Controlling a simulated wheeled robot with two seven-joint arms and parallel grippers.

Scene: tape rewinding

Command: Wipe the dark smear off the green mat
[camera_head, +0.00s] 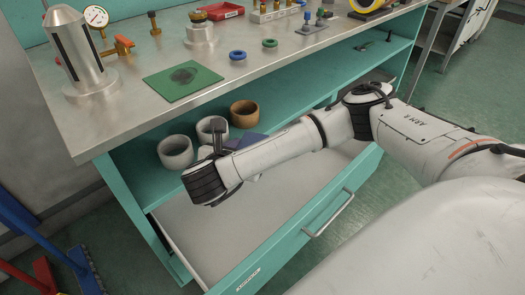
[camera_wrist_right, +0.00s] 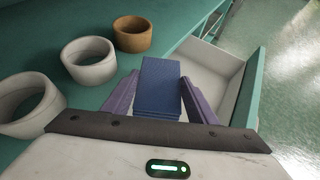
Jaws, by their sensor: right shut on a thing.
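The green mat (camera_head: 204,86) lies on the metal bench top, with a dark round smear (camera_head: 184,76) near its middle. My right gripper (camera_head: 232,143) is below the bench top, in front of the shelf and above the open drawer. In the right wrist view its two purple fingers (camera_wrist_right: 160,98) are shut on a folded blue cloth (camera_wrist_right: 160,82). My left gripper is not in view.
Two grey rings (camera_head: 175,152) and a brown ring (camera_head: 243,113) stand on the shelf. The drawer (camera_head: 195,228) below is pulled out. A metal cylinder (camera_head: 76,52), a gauge (camera_head: 96,17), and blue (camera_head: 237,55) and green (camera_head: 270,43) rings stand around the mat.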

